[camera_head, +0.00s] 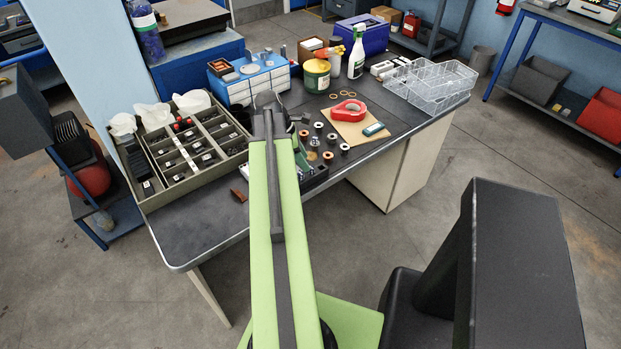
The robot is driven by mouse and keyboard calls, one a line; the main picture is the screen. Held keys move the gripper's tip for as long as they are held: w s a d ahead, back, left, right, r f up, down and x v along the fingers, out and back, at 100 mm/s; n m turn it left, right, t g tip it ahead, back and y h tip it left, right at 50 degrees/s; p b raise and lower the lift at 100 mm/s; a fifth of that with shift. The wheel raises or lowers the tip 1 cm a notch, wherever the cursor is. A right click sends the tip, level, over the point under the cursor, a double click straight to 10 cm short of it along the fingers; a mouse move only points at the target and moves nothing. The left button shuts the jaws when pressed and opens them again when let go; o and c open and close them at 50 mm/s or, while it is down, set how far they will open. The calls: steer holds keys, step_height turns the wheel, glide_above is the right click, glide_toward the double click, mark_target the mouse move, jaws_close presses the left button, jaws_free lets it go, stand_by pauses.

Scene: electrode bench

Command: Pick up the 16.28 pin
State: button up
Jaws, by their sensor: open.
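I cannot tell which piece is the 16.28 pin; any markings are too small to read. Small upright metal pieces (269,52) stand on the blue and white drawer unit (262,88). Small dark pieces lie in the compartments of the grey-green tray (150,200) on the bench's left. Several round ring-like pieces (330,138) sit on the bench right of my arm. My gripper (267,99) is at the far end of my green arm, over the bench in front of the drawer unit. It is open and I see nothing held in it. My arm hides part of the bench below it.
The dark bench (205,232) has free room at its front left. A clear divided tray (432,82) is at the right end. A green tin (317,76) and a white spray bottle (357,56) stand at the back.

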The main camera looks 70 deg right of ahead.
mark_target(311, 174)
steer(key=b+x, duration=0.4)
steer(key=x, duration=0.1)
steer(key=shift+d, duration=0.15)
steer(key=shift+r, duration=0.15)
jaws_close()
